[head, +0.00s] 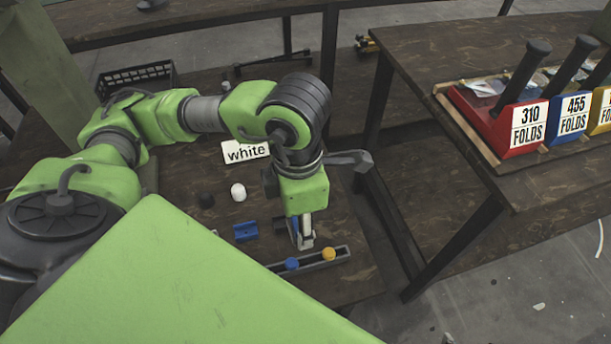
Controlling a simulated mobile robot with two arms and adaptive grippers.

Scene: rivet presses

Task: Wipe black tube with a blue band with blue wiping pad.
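My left gripper (301,238) points down above the near part of the dark table, just behind a grey slotted rack (312,261). A sliver of blue shows at its fingers; I cannot tell whether it is held or whether the fingers are shut. A blue round end (291,264) and a yellow-orange one (328,254) show in the rack; whether the blue one belongs to the banded black tube is unclear. A blue block (245,231) lies left of the gripper; I cannot tell whether it is the wiping pad. My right gripper is out of view.
A small black piece (205,200) and a white piece (238,192) stand behind the blue block. A "white" sign (246,151) and a black crate (135,79) are farther back. Red (500,122) and blue (572,118) labelled bins stand on the right table (430,60).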

